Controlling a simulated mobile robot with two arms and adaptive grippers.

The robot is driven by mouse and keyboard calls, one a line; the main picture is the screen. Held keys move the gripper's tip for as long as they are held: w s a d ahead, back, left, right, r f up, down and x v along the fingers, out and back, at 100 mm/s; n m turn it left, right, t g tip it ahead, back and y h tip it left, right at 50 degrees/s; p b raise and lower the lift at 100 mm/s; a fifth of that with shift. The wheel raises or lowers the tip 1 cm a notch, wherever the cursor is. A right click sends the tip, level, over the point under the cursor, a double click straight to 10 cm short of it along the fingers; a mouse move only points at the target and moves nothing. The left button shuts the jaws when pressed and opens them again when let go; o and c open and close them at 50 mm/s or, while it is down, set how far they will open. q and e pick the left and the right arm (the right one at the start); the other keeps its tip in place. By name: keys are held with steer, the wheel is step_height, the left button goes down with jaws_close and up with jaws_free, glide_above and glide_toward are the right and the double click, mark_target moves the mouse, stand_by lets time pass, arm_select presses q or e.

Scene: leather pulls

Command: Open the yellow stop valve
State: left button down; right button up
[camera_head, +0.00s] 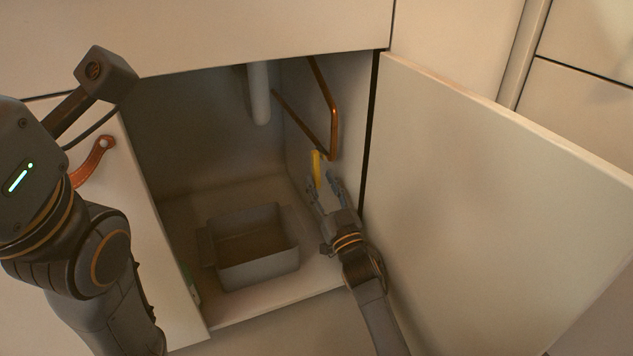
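The yellow stop valve (316,167) shows as a narrow upright yellow handle inside the open cabinet, by its right wall, near the low bend of a copper pipe (333,125). My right gripper (324,184) reaches into the cabinet just below the handle. Its two fingers are apart, and the handle's lower end shows between or just behind their tips. I cannot tell whether they touch it. The valve body is hidden. My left arm is at the left of the view, and I cannot make out its gripper's fingers.
A grey bin (255,270) stands on the cabinet floor left of my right gripper. A white drain pipe (259,95) hangs above. The open right door (500,200) stands close to my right arm. The left door (140,215) has a leather pull (92,162).

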mark_target(318, 175)
steer(key=shift+b+x, duration=0.65)
steer(key=shift+x, duration=1.2)
jaws_close()
